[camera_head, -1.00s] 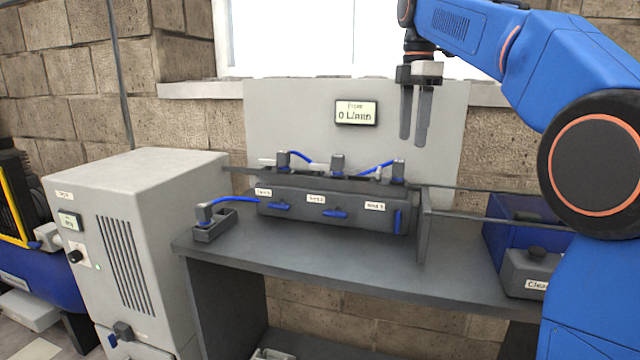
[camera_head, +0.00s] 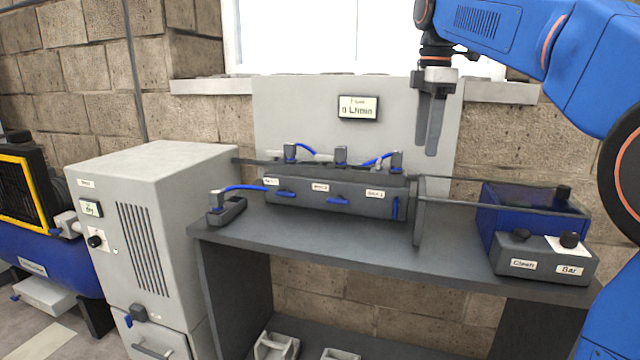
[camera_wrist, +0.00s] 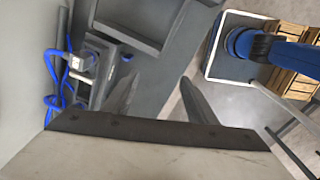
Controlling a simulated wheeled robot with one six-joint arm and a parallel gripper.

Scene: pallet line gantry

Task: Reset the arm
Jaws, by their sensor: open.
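My gripper (camera_head: 427,146) hangs fingers down from the blue arm at the upper right of the head view, in front of the grey back panel (camera_head: 300,105). Its two dark fingers are apart with nothing between them. In the wrist view my gripper (camera_wrist: 160,88) also shows two spread, empty fingers. It is above the grey bench (camera_head: 350,235) and to the right of the valve manifold (camera_head: 330,205), touching neither as far as I can see.
The manifold has blue hoses and levers. A grey cabinet (camera_head: 150,160) stands left of the bench. A blue bin (camera_head: 500,210) and a box with "Clean" and "Bar" labels (camera_head: 540,262) sit at the bench's right end. A display (camera_head: 358,107) is on the panel.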

